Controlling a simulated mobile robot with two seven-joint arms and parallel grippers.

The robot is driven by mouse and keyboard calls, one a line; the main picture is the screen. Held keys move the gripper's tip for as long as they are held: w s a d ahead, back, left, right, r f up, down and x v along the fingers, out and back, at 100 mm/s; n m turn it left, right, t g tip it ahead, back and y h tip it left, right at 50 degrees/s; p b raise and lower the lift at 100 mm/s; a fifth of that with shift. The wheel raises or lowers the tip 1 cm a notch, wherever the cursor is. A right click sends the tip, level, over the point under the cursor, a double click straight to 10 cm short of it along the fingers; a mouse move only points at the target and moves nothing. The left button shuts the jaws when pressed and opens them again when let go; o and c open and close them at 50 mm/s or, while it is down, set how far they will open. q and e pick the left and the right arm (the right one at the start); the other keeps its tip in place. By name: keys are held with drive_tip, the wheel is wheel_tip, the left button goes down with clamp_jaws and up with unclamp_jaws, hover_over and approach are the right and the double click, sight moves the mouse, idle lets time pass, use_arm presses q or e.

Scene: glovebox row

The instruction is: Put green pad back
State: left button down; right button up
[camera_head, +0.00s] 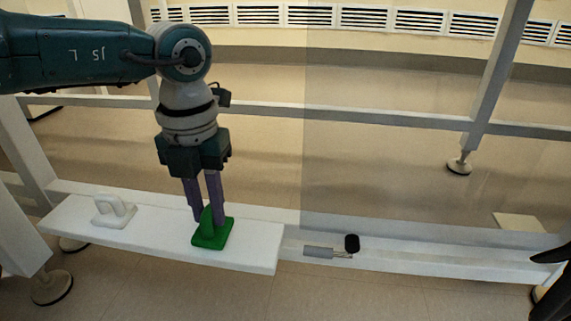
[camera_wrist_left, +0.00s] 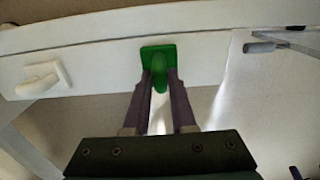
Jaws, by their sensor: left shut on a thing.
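The green pad (camera_head: 212,236) has a flat square base and an upright handle. It is on the white shelf (camera_head: 160,238), toward the shelf's right end. My left gripper (camera_head: 207,214) comes down from above with its purple fingers on either side of the handle and is shut on it. The left wrist view also shows the green pad (camera_wrist_left: 158,57) between the fingertips (camera_wrist_left: 160,76). I cannot tell whether the base touches the shelf or is just above it. My right gripper cannot be made out; only a dark shape shows at the right edge of the head view.
A white pad with a handle (camera_head: 114,210) stands on the left part of the shelf. A grey-handled tool (camera_head: 320,252) and a black oval object (camera_head: 352,243) lie on the beam right of the shelf. Frame posts and bars surround the area. Shelf between the pads is clear.

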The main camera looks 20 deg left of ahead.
sight(207, 208)
use_arm(q)
drive_tip(key=shift+r, duration=0.1)
drive_tip(key=c, duration=0.7)
unclamp_jaws()
drive_tip(key=shift+c, duration=0.2)
wheel_tip(207, 208, up, 12)
drive_tip(key=p, duration=1)
